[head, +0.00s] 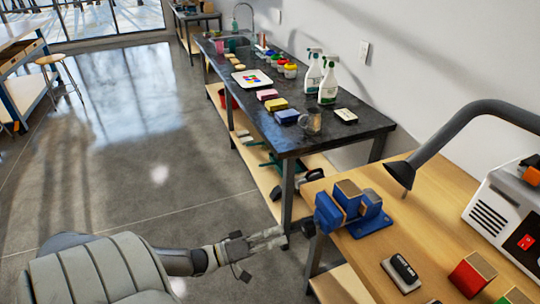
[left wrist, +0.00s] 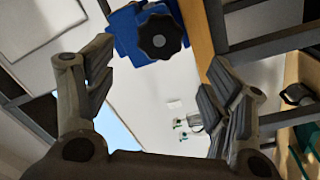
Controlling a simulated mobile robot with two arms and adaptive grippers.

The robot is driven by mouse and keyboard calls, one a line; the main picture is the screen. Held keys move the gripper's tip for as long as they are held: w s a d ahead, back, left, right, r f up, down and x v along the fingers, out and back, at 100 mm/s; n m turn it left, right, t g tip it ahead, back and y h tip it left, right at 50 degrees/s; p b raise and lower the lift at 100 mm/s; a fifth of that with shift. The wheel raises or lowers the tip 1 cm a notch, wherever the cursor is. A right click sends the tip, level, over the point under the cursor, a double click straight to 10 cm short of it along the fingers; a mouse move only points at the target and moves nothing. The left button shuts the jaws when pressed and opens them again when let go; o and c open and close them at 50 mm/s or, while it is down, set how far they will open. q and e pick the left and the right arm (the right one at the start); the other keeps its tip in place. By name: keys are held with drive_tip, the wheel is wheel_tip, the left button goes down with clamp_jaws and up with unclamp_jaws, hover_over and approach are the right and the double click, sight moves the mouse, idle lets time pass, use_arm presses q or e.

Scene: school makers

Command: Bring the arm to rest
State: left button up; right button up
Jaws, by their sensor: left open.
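My left arm comes in from the lower left in the head view. Its gripper (head: 262,240) is open and empty, low in front of the gap between the dark-topped table and the wooden workbench. In the left wrist view the two fingers of the gripper (left wrist: 155,95) stand wide apart with nothing between them. The blue vise (head: 350,207) on the workbench is just to the right of the gripper in the head view. The vise (left wrist: 150,32) with its dark round knob shows beyond the fingers in the left wrist view. My right gripper is not in view.
The wooden workbench (head: 417,232) holds a black-and-white eraser (head: 403,272), a red block (head: 472,272) and a grey machine (head: 505,215). The dark-topped table (head: 290,137) carries spray bottles (head: 328,83), sponges and a tray (head: 251,79).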

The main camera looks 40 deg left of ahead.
use_arm(q)
drive_tip(key=shift+v, duration=0.85)
